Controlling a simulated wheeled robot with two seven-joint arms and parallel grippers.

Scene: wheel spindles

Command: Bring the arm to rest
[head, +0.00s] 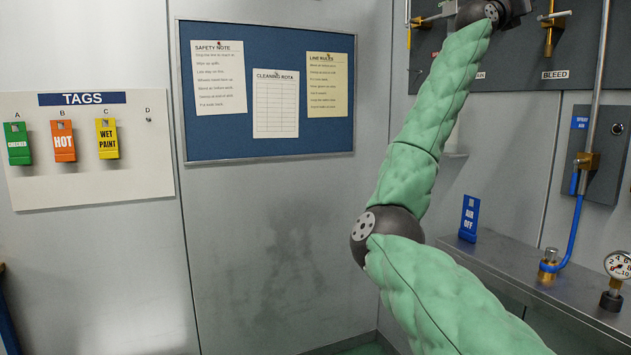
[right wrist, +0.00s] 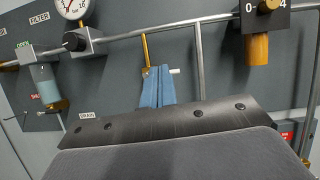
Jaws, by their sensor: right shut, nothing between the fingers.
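My right arm (head: 409,180), in a green padded cover, rises from the bottom right of the head view to a dark joint at the top edge. It stands in front of the wall corner and the grey panel. Its gripper is beyond the top of the head view. In the right wrist view my right gripper (right wrist: 165,122) fills the lower middle as a dark bolted edge over a grey body. My left gripper is in neither view.
A metal ledge (head: 540,280) bears a blue AIR OFF tag (head: 469,218) and a gauge (head: 618,266). The tag board (head: 85,180) hangs left.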

